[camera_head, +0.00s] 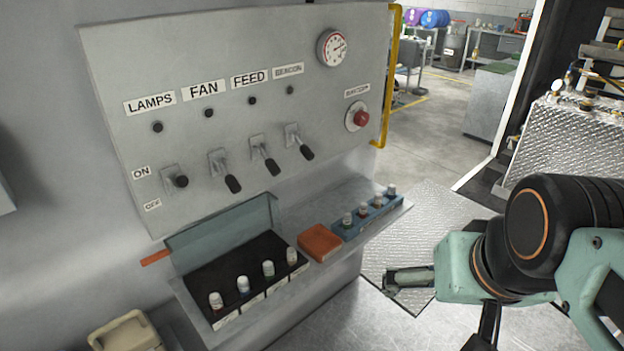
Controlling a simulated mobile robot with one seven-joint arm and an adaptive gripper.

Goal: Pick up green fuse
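Small capped fuses stand upright in two places on the ledge under the control panel. In the black open box (205,278), one fuse (268,269) has a pale grey-green body; the others there show white, red or bluish tints. In the blue rack (340,232), the leftmost fuse (348,219) also looks grey-green, and others look orange or bluish. The colours are too faint to tell which is the green fuse. My gripper (392,284) is right of the ledge and apart from all the fuses. Its fingers show edge-on, so their opening is unclear.
The control panel (235,120) has several levers, a gauge (332,48) and a red button (361,117). A clear raised lid (222,228) stands behind the black box. An orange-brown block (319,242) sits between box and rack. A yellow rail (389,80) edges the panel.

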